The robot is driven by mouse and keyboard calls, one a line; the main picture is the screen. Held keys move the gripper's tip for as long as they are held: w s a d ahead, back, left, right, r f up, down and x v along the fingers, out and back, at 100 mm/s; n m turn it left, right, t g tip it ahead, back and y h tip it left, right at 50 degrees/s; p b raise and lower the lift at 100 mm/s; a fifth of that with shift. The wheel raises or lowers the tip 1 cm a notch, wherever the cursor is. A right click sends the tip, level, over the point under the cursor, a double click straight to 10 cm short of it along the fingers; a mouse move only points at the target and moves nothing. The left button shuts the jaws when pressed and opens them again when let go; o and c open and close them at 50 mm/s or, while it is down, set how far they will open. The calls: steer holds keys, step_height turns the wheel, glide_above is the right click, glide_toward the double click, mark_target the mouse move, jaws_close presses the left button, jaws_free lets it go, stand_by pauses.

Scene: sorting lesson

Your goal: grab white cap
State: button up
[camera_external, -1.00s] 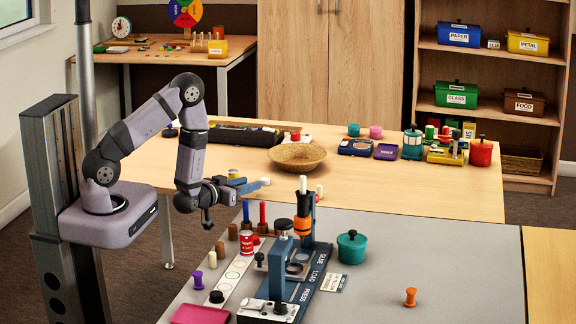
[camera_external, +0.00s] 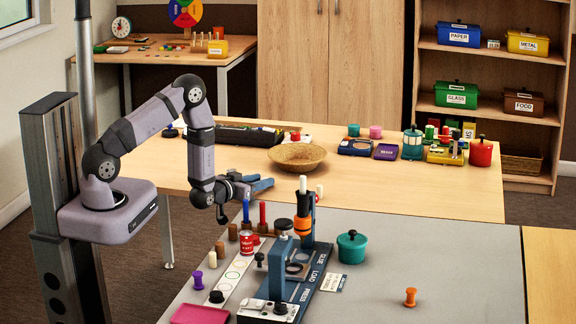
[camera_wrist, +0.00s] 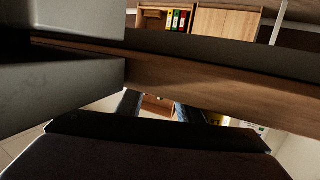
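My gripper (camera_external: 262,184) has blue fingers and points right, above the wooden table's front edge, left of the white pieces. In the wrist view its two fingers (camera_wrist: 155,107) stand apart with nothing seen held between them. A small white piece (camera_external: 303,184) sits at the top of the black and orange stack on the blue press station. Another small white upright piece (camera_external: 319,191) shows just right of it. I cannot tell which is the white cap. Neither is recognisable in the wrist view, where dark surfaces fill much of the picture.
The blue press station (camera_external: 312,277) stands on the grey table (camera_external: 446,262), with red and blue upright sticks (camera_external: 262,212) left of it. A teal pot (camera_external: 351,247) and an orange spool (camera_external: 410,297) stand to its right. A wicker bowl (camera_external: 297,157) lies behind.

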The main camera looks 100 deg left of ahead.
jaws_close()
steer(key=shift+r, duration=0.15)
stand_by(0.4)
step_height(320, 180, up, 10)
steer(key=shift+p, duration=0.35)
stand_by(0.3)
